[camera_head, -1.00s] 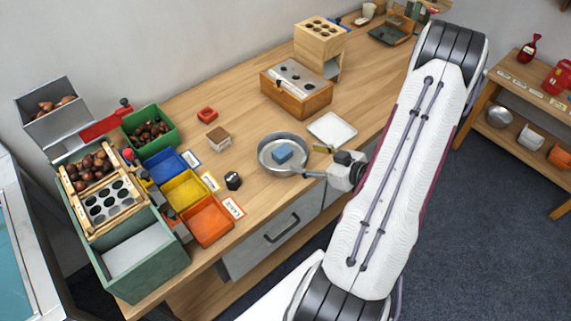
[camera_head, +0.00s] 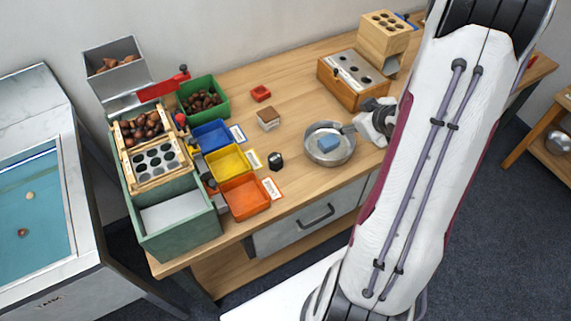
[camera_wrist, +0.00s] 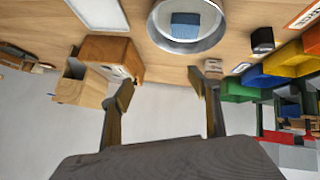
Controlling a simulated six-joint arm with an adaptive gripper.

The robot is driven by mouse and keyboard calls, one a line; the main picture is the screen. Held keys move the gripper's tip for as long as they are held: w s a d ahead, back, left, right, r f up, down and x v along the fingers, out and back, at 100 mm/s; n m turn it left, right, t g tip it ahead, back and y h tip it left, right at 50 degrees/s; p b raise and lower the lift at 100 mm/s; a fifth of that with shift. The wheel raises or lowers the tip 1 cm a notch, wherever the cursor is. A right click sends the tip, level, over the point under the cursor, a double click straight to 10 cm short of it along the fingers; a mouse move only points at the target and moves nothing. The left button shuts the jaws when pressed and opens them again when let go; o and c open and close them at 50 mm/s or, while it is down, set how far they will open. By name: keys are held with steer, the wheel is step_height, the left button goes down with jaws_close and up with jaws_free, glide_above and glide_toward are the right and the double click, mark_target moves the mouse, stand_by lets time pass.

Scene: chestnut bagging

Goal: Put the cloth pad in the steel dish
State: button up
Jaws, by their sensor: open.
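The cloth pad, seen as a small blue block (camera_head: 328,143), lies inside the round steel dish (camera_head: 348,156) on the wooden bench. The wrist view also shows the blue pad (camera_wrist: 185,24) inside the dish (camera_wrist: 190,46) at the top. My gripper (camera_wrist: 162,85) is open, with nothing between its two fingers. In the head view my gripper (camera_head: 351,129) is at the upper right of the dish, apart from the pad. My arm covers part of the bench to the right.
A wooden box with a steel top (camera_head: 352,80) and a block with holes (camera_head: 385,38) stand behind the dish. A black cube (camera_head: 276,161), a brown-topped block (camera_head: 268,118) and blue, yellow and orange bins (camera_head: 245,196) are left. A white tile (camera_wrist: 97,12) shows in the wrist view.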

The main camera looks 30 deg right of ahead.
steer(key=s+a+r+m+g+h, duration=0.2)
steer(key=s+a+r, duration=0.1)
steer(key=a+r, duration=1.1)
steer(key=s+a+r+y, duration=0.2)
steer(key=s+a+r, duration=0.1)
steer(key=s+a, duration=0.4)
steer(key=s+a+r+g+y, duration=0.1)
steer(key=s+a+r, duration=0.3)
steer(key=s+a, duration=0.4)
steer(key=a+y, duration=0.1)
steer(key=a, duration=0.1)
steer(key=shift+a, duration=0.3)
steer(key=shift+s+r, duration=0.1)
